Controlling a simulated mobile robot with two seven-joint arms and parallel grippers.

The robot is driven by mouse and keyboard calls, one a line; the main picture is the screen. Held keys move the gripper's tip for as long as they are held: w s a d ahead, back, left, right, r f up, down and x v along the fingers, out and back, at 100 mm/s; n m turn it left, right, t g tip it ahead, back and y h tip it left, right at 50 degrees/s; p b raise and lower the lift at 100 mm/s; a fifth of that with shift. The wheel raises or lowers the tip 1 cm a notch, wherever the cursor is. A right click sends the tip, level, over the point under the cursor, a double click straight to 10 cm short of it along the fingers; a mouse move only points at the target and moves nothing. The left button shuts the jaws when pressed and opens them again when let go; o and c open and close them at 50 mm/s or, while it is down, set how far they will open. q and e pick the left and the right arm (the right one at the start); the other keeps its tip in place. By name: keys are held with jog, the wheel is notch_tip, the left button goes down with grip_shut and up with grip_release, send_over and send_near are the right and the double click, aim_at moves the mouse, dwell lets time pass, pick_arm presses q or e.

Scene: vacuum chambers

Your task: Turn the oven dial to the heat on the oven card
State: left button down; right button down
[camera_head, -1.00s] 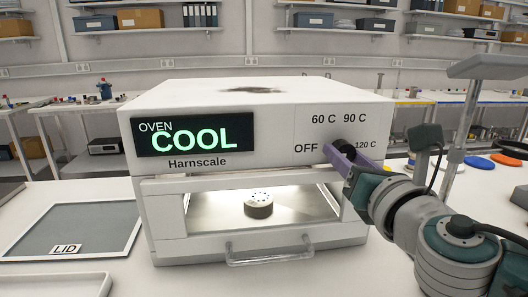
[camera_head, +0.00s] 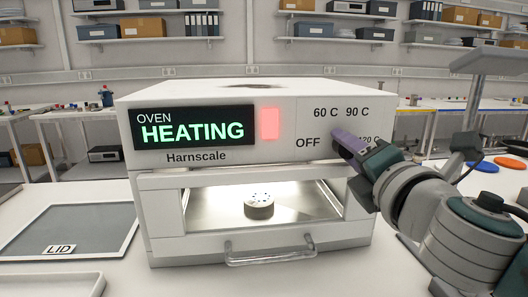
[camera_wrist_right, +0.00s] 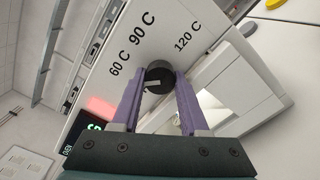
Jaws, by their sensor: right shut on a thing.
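The white oven (camera_head: 300,95) stands on the bench. Its display (camera_head: 193,128) reads HEATING in green, and a red lamp (camera_head: 270,124) glows beside it. My right gripper (camera_head: 342,142), with purple fingers, is at the front panel. In the wrist view it is shut on the black dial (camera_wrist_right: 158,74), one finger on each side. A pale mark on the dial points leftward in that view; which heat it matches is unclear. The labels 60 C (camera_wrist_right: 119,63), 90 C (camera_wrist_right: 142,28) and 120 C (camera_wrist_right: 187,41) surround the dial. I see no oven card. My left gripper is out of view.
A round metal piece (camera_head: 259,205) sits inside the lit oven chamber. The oven handle (camera_head: 270,255) juts out in front. A grey lid panel (camera_head: 72,217) lies left of the oven. Orange and blue discs (camera_head: 483,167) lie at the right.

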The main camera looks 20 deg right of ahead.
jog(key=shift+r+m, duration=0.15)
jog(key=shift+m, duration=7.25)
jog(key=shift+c, duration=2.1)
grip_release()
